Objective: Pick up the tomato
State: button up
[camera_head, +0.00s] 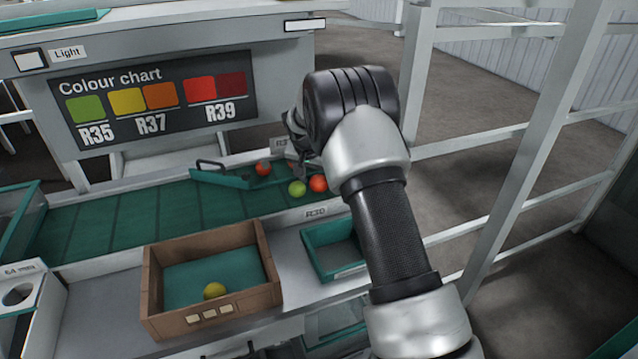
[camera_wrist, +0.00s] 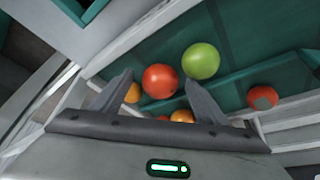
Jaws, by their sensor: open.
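Several tomatoes lie on the green belt. In the wrist view a red-orange tomato (camera_wrist: 160,81) lies beyond and between the fingertips of my gripper (camera_wrist: 158,80), which is open and empty. A green tomato (camera_wrist: 201,61) is close to its right. A red tomato (camera_wrist: 263,97) lies further right. In the head view the green tomato (camera_head: 297,189), a red-orange one (camera_head: 319,183) and a red one (camera_head: 263,168) show; my wrist mostly hides the gripper.
A teal guide bar (camera_head: 235,180) crosses the green belt (camera_head: 110,218). A brown crate (camera_head: 150,290) with a yellow tomato (camera_head: 214,290) stands in front, beside a teal bin (camera_head: 311,254). A colour chart panel (camera_head: 155,98) rises behind. White rails (camera_head: 530,130) stand right.

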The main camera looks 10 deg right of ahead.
jog(key=c, duration=0.8)
jog(key=shift+r, duration=0.1)
